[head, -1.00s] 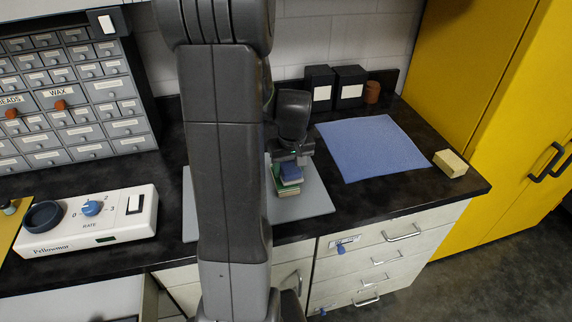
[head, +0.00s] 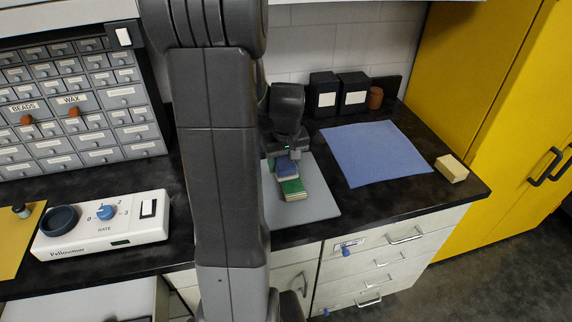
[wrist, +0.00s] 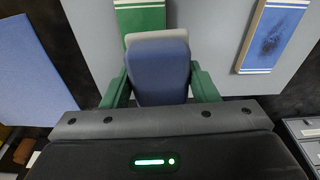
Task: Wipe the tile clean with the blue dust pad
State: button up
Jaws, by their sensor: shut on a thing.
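My gripper (wrist: 160,88) is shut on the blue dust pad (wrist: 160,66), with a green fingertip on each side of it in the wrist view. The pad has a pale grey edge. In the head view the pad (head: 287,167) is over the grey board, just behind a green block with cream sides (head: 292,189). The green piece (wrist: 143,17) has white stripes and lies partly behind the pad in the wrist view. A blue tile with white stripes (wrist: 288,42) bears a dark smudge, apart from the pad at upper right. My arm hides that tile in the head view.
The grey board (head: 310,205) lies on the dark counter. A blue cloth (head: 375,153) and a yellow block (head: 451,168) lie to its right. Black boxes (head: 340,92) stand behind. A white device with a dial (head: 105,226) stands at left.

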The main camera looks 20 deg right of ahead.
jog(key=shift+r+p, duration=1.05)
jog(key=shift+r, duration=0.75)
